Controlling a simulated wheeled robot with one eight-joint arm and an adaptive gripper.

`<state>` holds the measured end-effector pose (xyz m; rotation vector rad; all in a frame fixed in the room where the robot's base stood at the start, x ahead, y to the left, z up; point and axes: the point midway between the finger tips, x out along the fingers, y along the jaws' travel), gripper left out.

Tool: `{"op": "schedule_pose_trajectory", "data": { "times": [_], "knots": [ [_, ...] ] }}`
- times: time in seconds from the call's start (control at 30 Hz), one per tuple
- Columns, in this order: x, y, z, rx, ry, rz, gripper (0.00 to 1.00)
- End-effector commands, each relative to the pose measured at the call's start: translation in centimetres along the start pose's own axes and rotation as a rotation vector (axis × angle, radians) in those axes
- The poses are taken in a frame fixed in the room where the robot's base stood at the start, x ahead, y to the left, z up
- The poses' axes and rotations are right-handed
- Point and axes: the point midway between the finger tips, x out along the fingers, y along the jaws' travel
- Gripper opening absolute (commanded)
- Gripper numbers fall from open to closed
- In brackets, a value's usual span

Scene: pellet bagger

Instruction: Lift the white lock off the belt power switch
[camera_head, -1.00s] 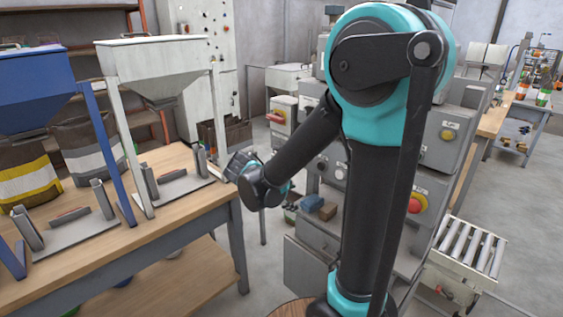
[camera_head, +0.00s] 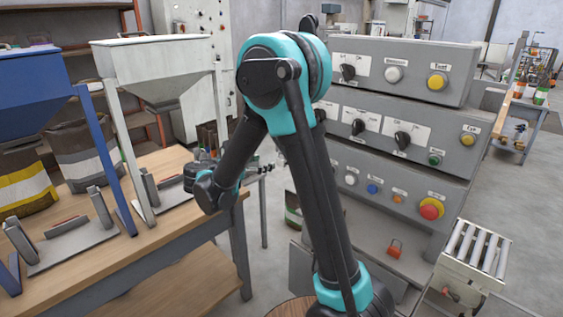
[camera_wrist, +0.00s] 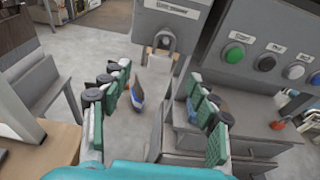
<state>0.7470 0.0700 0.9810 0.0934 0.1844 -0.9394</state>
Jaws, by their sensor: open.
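In the wrist view a grey-white, U-shaped lock shackle (camera_wrist: 164,38) hangs at the lower edge of a grey box (camera_wrist: 183,18) whose label I cannot read. The lock is ahead of the fingertips, a little above the middle of the gap, and not touched. In the head view my gripper (camera_head: 262,169) points right toward the console, partly behind my arm; I cannot make out the lock there.
The grey console (camera_head: 405,130) carries knobs and buttons, including a red emergency button (camera_head: 431,209). A red object (camera_head: 394,248) sits on its lower ledge. A wooden workbench (camera_head: 165,235) with hoppers stands left. A roller conveyor (camera_head: 475,250) is at right.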

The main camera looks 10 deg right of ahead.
Motion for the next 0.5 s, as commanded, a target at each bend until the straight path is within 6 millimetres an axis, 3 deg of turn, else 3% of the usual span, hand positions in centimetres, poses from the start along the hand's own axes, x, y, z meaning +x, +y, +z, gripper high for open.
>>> {"op": "schedule_pose_trajectory", "data": {
  "times": [0.1, 0.5],
  "knots": [
    [2.1, -0.1, 0.0, 0.001, 0.0, -0.003, 0.6],
    [5.6, -0.2, -0.2, 0.001, 0.001, -0.003, 0.6]
  ]
}}
